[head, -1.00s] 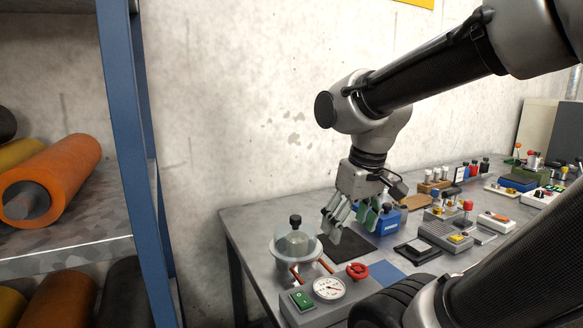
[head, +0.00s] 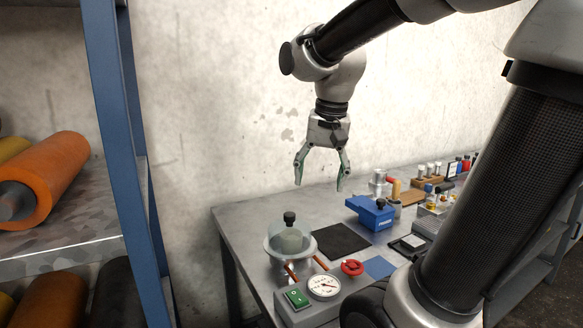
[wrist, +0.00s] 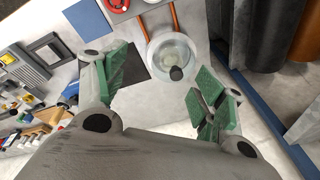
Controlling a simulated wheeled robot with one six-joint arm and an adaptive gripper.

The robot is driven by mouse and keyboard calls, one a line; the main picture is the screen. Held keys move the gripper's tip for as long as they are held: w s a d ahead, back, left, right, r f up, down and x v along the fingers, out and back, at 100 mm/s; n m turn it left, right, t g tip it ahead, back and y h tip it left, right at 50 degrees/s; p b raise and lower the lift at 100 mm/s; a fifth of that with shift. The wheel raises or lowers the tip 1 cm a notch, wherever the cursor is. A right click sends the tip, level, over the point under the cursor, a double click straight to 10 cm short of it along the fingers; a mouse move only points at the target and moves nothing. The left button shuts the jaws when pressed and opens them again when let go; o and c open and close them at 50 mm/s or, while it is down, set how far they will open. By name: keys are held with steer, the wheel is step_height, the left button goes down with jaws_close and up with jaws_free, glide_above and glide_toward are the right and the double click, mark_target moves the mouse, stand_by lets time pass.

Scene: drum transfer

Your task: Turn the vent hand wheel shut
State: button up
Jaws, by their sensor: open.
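The vent hand wheel is a small red wheel (head: 352,267) on the bench, to the right of a white pressure gauge (head: 323,286). It also shows at the top edge of the wrist view (wrist: 117,4), partly cut off. A glass bell jar (head: 290,240) with a black knob and an object inside stands behind the gauge; it also shows in the wrist view (wrist: 172,57). My gripper (head: 321,184) is open and empty, fingers pointing down, raised above the back of the bench. It is apart from the wheel, which lies lower and nearer the camera.
A green switch (head: 296,298) sits on the grey box with the gauge. Red-orange pipes (head: 320,262) run beside the jar. A black mat (head: 341,240), a blue mat (head: 379,267) and a blue box (head: 371,213) lie nearby. A blue-framed shelf (head: 118,150) with rolls stands left.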

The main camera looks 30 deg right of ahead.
steer(key=w+f+m+g, duration=0.1)
steer(key=w+m+g, duration=0.1)
steer(key=w+m, duration=0.5)
steer(key=w, duration=0.5)
steer(key=shift+a+f+m, duration=0.2)
steer(key=shift+a+m, duration=0.2)
